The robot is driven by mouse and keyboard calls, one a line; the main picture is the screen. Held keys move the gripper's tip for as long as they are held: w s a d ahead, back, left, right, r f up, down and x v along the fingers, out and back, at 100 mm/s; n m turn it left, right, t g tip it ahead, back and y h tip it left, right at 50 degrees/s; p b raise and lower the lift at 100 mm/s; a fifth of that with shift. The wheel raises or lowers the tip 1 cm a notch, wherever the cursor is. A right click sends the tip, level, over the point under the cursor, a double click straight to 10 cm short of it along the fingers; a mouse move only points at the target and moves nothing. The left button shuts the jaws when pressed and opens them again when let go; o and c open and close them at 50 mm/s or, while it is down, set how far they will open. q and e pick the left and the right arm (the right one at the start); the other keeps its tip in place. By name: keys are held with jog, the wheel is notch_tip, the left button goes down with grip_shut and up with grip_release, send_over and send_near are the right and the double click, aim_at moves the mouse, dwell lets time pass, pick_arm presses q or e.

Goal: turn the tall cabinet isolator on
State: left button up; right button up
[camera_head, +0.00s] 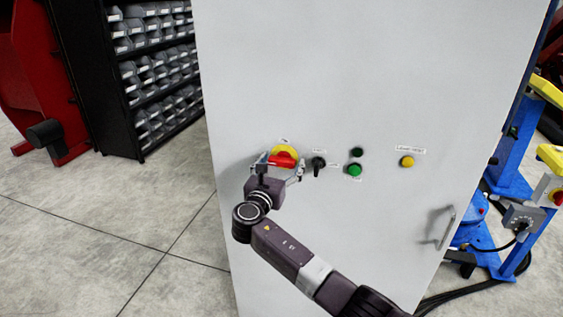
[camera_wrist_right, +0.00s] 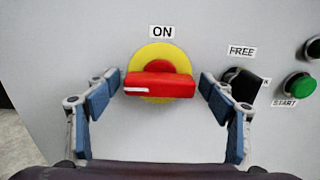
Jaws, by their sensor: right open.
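The isolator's red handle (camera_head: 283,160) sits on a round yellow plate (camera_head: 291,150) on the front of the tall grey cabinet (camera_head: 340,80). In the right wrist view the red handle (camera_wrist_right: 160,85) lies horizontal, with a white mark at its left end. The yellow plate (camera_wrist_right: 160,50) is under an "ON" label (camera_wrist_right: 162,31). My right gripper (camera_head: 281,170) is open in front of the handle. In the wrist view its blue-padded fingers (camera_wrist_right: 160,97) stand left and right of the handle, with a gap on each side. My left gripper is not in view.
Right of the isolator are a black selector knob (camera_head: 318,163), a green button (camera_head: 354,170) marked START and a yellow button (camera_head: 407,161). A door handle (camera_head: 444,228) is lower right. Blue equipment (camera_head: 515,150) stands to the right, bin shelves (camera_head: 150,60) to the left. Floor at left is clear.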

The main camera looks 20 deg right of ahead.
jog(key=shift+c, duration=0.5)
jog(key=c, duration=1.1)
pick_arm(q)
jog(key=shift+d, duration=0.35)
pick_arm(e)
jog(key=shift+o, duration=0.2)
